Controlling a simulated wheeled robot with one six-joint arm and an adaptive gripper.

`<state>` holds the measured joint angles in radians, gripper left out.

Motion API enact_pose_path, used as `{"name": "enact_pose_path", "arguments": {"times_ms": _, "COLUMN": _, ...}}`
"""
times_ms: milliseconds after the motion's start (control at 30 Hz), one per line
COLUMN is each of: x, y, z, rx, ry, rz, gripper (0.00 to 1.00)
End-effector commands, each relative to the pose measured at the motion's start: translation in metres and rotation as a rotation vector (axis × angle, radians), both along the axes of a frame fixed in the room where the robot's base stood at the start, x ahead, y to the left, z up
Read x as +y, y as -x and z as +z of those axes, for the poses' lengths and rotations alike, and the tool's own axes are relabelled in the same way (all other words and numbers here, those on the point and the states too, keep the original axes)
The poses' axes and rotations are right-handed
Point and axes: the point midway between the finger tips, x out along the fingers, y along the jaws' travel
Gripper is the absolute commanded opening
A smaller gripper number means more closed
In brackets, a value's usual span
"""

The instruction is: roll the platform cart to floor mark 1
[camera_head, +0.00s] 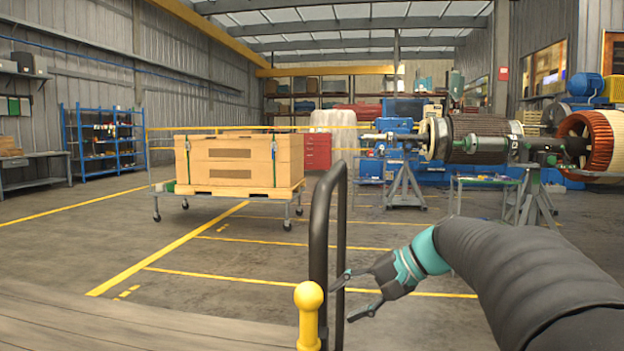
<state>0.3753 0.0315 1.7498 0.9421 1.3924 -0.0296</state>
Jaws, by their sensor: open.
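A black hoop handle (319,200) stands upright close in front of me. A plank deck (130,318) fills the lower left; both look like parts of a platform cart, mostly cut off by the frame. A yellow-knobbed lever (308,300) stands at the foot of the handle. My gripper (346,300) is open and empty, its fingers pointing left towards the handle's right upright; whether they touch it I cannot tell. Yellow lines mark floor bays, with small yellow marks at the near left (126,293) and farther off (222,228); their numbers are unreadable.
A wheeled cart (170,190) carrying a wooden crate (240,160) stands beyond, left of centre. Rotors on stands (405,185) are at the right. Blue shelving (103,140) and a workbench (38,170) line the left wall. The floor between is clear.

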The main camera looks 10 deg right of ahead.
Motion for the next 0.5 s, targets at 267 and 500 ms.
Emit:
{"name": "enact_pose_path", "arguments": {"times_ms": 267, "x": -0.062, "y": -0.091, "z": 0.111, "rx": -0.166, "ry": -0.435, "rz": 0.023, "gripper": 0.56}}
{"name": "enact_pose_path", "arguments": {"times_ms": 500, "x": -0.117, "y": -0.112, "z": 0.172, "rx": -0.34, "ry": -0.677, "rz": 0.1, "gripper": 0.56}}
